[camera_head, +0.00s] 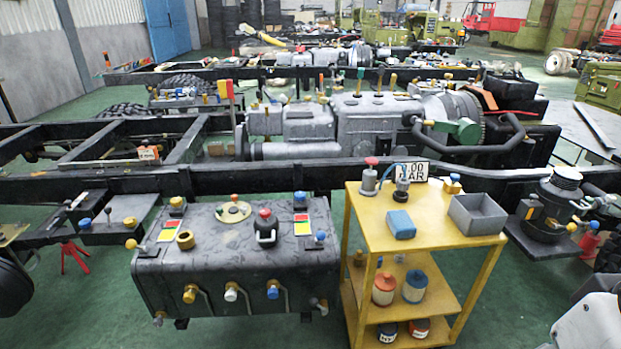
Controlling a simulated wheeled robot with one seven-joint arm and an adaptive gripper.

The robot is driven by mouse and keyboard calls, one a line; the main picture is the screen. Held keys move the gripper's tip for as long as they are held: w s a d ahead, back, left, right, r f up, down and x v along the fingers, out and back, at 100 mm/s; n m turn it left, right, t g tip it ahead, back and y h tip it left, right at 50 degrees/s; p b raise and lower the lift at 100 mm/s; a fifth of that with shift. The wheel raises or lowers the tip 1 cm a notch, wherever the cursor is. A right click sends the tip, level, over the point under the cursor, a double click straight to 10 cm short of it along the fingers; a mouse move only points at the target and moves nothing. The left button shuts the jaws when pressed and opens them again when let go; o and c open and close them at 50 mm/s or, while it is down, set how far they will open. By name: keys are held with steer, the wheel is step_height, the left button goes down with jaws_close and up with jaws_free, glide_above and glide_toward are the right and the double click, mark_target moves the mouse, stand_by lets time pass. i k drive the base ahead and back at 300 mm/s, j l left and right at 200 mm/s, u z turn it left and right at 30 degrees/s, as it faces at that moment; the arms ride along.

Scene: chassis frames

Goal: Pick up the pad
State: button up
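A blue block-shaped item (400,224), which looks like the pad, lies flat on the top shelf of the yellow cart (440,238), near the middle. Its upper face is fully visible and nothing touches it from above. An open grey metal bin (478,214) stands to its right on the same shelf. A pale grey part at the bottom right corner looks like a piece of my arm. My gripper's fingers do not show.
Behind the pad stand a red-topped bottle (369,180), a small dark-based fitting (402,190) and a white sign (412,170). Lower shelves hold several jars (384,288). A black tank (225,260) with valves stands left of the cart. Green floor shows at the right front.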

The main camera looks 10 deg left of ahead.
mark_target(401, 224)
steer(key=i+j+z, duration=0.25)
steer(key=j, duration=0.35)
steer(key=i+j+z, duration=0.3)
steer(key=j, duration=0.35)
steer(key=i+j+z, duration=0.15)
steer(key=j, duration=0.2)
steer(key=i+j+z, duration=0.1)
steer(key=j, duration=0.3)
